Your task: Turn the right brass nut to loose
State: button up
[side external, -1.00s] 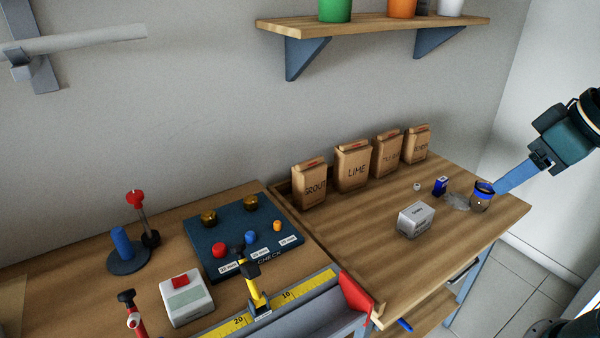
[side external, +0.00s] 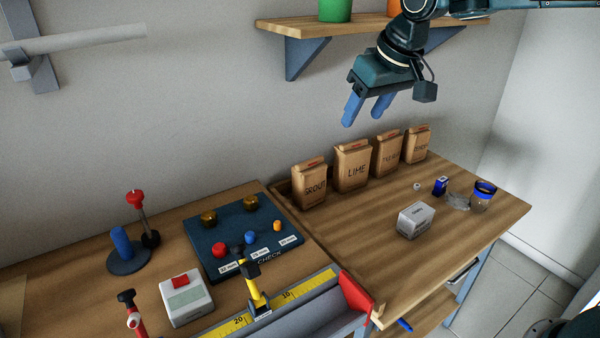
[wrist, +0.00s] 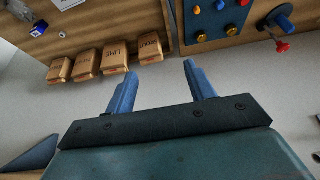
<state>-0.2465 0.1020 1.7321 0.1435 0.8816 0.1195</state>
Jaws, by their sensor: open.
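The right brass nut (side external: 251,203) sits at the back right of a dark blue check board (side external: 232,262) on the bench. A second brass nut (side external: 209,217) sits to its left on the same board. In the wrist view the board (wrist: 232,30) shows at the upper right, with a brass nut (wrist: 204,36) near its lower edge. My gripper (side external: 365,115) is open and empty, high above the paper bags, to the right of the board and well apart from it. Its two blue fingers (wrist: 160,75) are spread. How the nut is turned cannot be told.
Several paper bags, one marked LIME (side external: 353,168), stand along the back. A blue peg on a round base (side external: 125,250) and a red-topped tool (side external: 143,215) stand left of the board. A yellow measuring rail (side external: 285,298) lies in front. A wall shelf (side external: 300,27) hangs above.

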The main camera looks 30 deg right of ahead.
jog(key=w+a+f, duration=0.5)
jog(key=w+a, duration=0.2)
jog(key=w, duration=0.2)
send_near(251, 198)
jog(key=v, duration=0.5)
jog(key=shift+w+a+r, duration=0.1)
jog(key=shift+w+r, duration=0.1)
jog(key=shift+r, duration=0.05)
jog(key=shift+f+g, duration=0.15)
jog(key=shift+g, duration=0.15)
jog(key=x, duration=1.3)
jog(key=shift+w+f, duration=0.15)
jog(key=shift+w, duration=0.05)
jog(key=c, duration=1)
